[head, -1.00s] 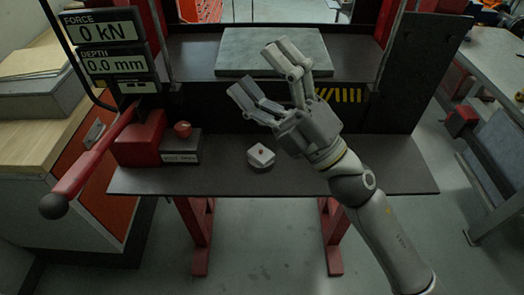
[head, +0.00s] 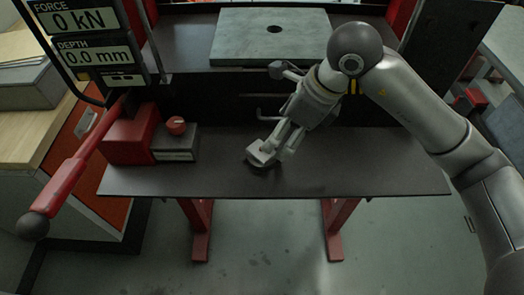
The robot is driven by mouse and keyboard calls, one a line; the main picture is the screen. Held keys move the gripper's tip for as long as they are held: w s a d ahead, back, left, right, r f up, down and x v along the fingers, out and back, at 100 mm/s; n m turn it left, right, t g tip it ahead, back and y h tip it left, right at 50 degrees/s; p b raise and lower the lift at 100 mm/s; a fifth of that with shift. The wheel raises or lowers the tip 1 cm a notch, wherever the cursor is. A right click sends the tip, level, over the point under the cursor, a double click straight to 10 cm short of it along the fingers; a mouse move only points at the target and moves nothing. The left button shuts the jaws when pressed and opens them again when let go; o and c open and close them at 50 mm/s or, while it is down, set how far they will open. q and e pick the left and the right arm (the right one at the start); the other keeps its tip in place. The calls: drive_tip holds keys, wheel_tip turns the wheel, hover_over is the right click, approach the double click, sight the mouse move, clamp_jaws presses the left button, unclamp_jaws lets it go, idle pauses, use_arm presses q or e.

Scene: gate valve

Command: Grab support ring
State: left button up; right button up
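A small pale grey piece (head: 255,154) sits on the dark lower shelf, left of its middle. I take it to be the support ring, but its shape is partly hidden by my fingers. My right gripper (head: 273,149) comes from the upper right, pointing down and left, with its fingertips at the piece. I cannot tell whether the fingers are closed on it or only beside it. The piece seems to rest on the shelf. My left gripper is not in view.
A grey plate with a round hole (head: 312,42) lies on the upper bed. A red-knobbed box (head: 175,146) and a red lever (head: 72,174) stand at the left, below the force and depth display (head: 88,50). The lower shelf's right side (head: 385,165) is clear.

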drive_tip(key=p+x, duration=0.1)
drive_tip(key=x, duration=0.3)
drive_tip(key=shift+a+f, duration=0.2)
drive_tip(key=shift+f, duration=0.1)
drive_tip(key=shift+a+f+p, duration=0.35)
drive_tip(key=shift+f+p, duration=0.15)
drive_tip(key=shift+p, duration=0.05)
drive_tip(key=p+x, duration=0.1)
drive_tip(key=x, duration=0.2)
drive_tip(key=shift+a+f+p, duration=0.2)
drive_tip(key=shift+a+p, duration=0.05)
drive_tip(key=shift+p, duration=0.1)
drive_tip(key=shift+w+a+f, duration=0.1)
drive_tip(key=shift+w+f, duration=0.05)
drive_tip(key=shift+f, duration=0.25)
drive_tip(key=shift+c, duration=0.2)
drive_tip(key=shift+r, duration=0.1)
drive_tip(key=c, duration=1.4)
